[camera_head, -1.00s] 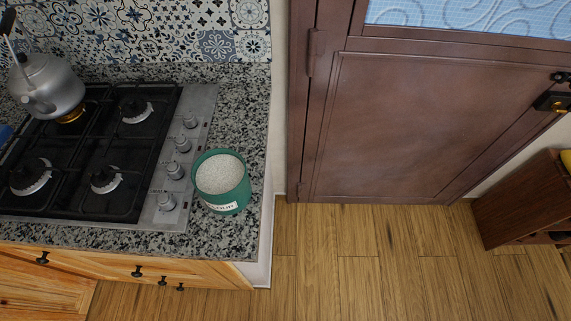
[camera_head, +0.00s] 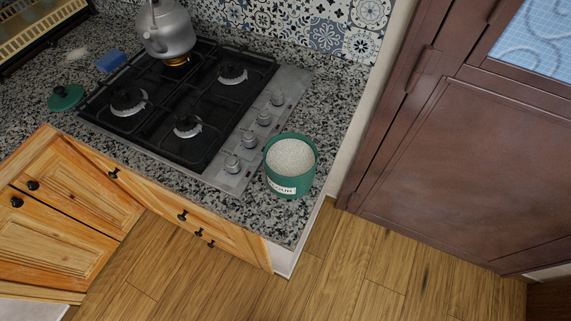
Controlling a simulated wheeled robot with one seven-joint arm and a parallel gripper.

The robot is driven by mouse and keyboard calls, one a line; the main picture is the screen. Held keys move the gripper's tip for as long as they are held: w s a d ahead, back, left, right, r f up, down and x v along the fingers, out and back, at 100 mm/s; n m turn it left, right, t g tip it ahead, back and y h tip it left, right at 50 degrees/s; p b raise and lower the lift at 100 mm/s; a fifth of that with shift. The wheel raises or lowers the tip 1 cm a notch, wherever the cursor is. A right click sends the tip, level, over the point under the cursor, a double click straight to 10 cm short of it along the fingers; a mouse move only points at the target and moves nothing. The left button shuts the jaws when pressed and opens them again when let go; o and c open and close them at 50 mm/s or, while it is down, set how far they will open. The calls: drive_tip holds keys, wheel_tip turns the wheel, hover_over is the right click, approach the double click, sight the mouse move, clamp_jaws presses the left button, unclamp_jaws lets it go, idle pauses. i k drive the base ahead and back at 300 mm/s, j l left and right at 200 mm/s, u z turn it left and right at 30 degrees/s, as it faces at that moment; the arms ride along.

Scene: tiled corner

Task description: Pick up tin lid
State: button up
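A round dark green tin lid (camera_head: 66,98) with a raised knob lies on the granite counter, left of the gas hob. A green tin (camera_head: 290,168) with a pale label stands open on the counter, right of the hob knobs. It is filled with a white grainy substance. My gripper is not in view.
A black gas hob (camera_head: 183,103) lies between the lid and the tin. A grey kettle (camera_head: 166,28) stands on its back burner. A blue sponge-like block (camera_head: 111,61) and a dish rack (camera_head: 35,30) are behind the lid. Wooden floor (camera_head: 210,290) in front is clear.

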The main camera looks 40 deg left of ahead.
sight(65, 98)
drive_tip(key=u, duration=2.2)
drive_tip(key=i, duration=0.1)
